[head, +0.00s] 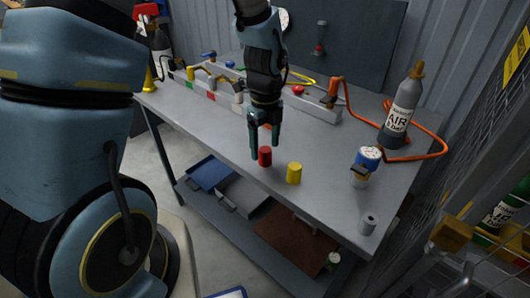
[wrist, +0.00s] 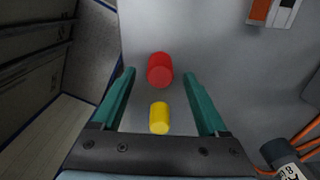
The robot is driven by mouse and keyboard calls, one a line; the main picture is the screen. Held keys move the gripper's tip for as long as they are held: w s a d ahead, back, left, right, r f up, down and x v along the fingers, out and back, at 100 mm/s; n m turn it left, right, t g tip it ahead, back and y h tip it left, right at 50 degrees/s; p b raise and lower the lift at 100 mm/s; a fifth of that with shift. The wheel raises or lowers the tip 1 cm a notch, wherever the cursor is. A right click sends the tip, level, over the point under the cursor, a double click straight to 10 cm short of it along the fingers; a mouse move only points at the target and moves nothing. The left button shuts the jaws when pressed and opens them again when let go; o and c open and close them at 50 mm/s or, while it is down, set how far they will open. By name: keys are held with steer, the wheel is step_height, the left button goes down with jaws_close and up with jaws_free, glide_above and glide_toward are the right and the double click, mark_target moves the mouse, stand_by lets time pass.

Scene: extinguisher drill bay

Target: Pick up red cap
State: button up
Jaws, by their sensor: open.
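The red cap (head: 265,156) is a small red cylinder standing on the grey bench near its front edge. It also shows in the wrist view (wrist: 160,69), just beyond the fingertips and centred between them. My gripper (head: 264,148) has teal fingers pointing down above the bench, close to the red cap. In the wrist view my gripper (wrist: 162,72) is open, with nothing held between its fingers. The exact height of the fingertips over the cap cannot be told.
A yellow cap (head: 294,173) stands just right of the red cap; in the wrist view it lies between the fingers' lines. A gauge (head: 367,160), a grey cap (head: 368,223) and an air cylinder (head: 399,112) stand further right. A manifold (head: 215,90) runs behind.

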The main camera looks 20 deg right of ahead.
steer(key=shift+f, duration=1)
jaws_close()
